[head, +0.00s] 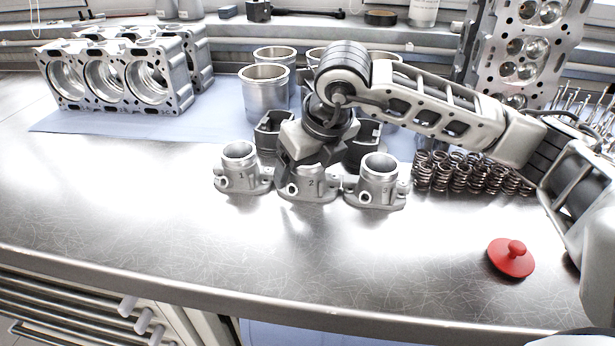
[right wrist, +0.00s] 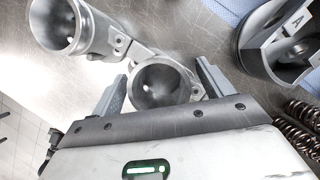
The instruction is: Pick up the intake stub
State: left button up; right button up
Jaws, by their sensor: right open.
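Three grey metal intake stubs stand in a row on the steel bench in the head view: stub 1 (head: 240,168), stub 2 (head: 308,188) and stub 3 (head: 378,182). My right gripper (head: 308,165) is over stub 2 and hides its top. In the right wrist view, the open jaws of my right gripper (right wrist: 162,88) are on either side of a round stub mouth (right wrist: 160,86), with visible gaps. Whether the fingers touch the stub cannot be told. My left gripper is not in view.
Black pistons (head: 270,132) stand close behind the stubs, with metal cylinder liners (head: 265,95) farther back. Valve springs (head: 465,172) are right of stub 3. A red knobbed disc (head: 511,258) lies at front right. An engine block (head: 115,80) stands at left.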

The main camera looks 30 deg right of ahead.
jog(key=shift+r, duration=0.1)
jog(key=c, duration=1.3)
